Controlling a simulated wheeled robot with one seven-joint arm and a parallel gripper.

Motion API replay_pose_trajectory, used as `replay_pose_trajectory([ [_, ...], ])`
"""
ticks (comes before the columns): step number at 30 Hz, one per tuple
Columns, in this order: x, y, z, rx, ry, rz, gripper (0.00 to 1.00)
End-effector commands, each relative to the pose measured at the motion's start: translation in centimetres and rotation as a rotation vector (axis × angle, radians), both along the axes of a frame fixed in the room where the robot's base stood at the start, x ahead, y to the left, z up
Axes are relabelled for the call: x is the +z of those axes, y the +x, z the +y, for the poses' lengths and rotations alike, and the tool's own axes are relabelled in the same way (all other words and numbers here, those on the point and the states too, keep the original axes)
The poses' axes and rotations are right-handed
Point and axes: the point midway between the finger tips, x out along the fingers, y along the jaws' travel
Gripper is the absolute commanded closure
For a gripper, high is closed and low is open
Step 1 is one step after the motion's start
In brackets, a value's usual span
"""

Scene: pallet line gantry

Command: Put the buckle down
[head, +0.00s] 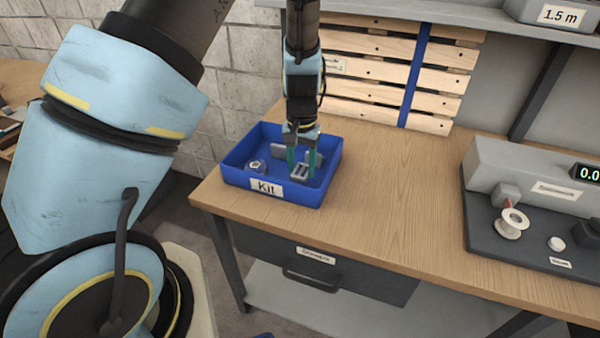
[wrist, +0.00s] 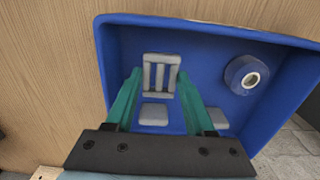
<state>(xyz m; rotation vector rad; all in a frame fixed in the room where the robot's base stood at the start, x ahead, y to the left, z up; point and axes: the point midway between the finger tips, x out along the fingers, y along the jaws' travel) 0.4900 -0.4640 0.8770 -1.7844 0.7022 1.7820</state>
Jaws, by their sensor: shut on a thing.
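The buckle (head: 299,173) is a small grey slotted piece inside the blue Kit tray (head: 265,188). My gripper (head: 302,166) reaches down into the tray with its green fingers shut on the buckle. In the wrist view the buckle (wrist: 160,77) shows between the fingertips (wrist: 159,80), and the tray (wrist: 118,45) surrounds it. I cannot tell whether the buckle touches the tray floor.
A round roll (wrist: 246,75) lies in the tray beside the buckle. Grey pieces (wrist: 153,114) show near the fingers. The wooden table (head: 395,185) is clear right of the tray. A grey machine (head: 520,180) stands at the right; slatted wood (head: 350,75) leans behind.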

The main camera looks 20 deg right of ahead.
Motion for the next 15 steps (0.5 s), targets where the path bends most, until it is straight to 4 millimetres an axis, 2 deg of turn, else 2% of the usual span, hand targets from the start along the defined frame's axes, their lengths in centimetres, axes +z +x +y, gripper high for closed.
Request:
replay_pose_trajectory([
  [6,-3.0,0.0,0.1,0.002,0.002,0.002,1.00],
  [15,-3.5,0.0,0.0,0.000,0.001,-0.001,1.00],
])
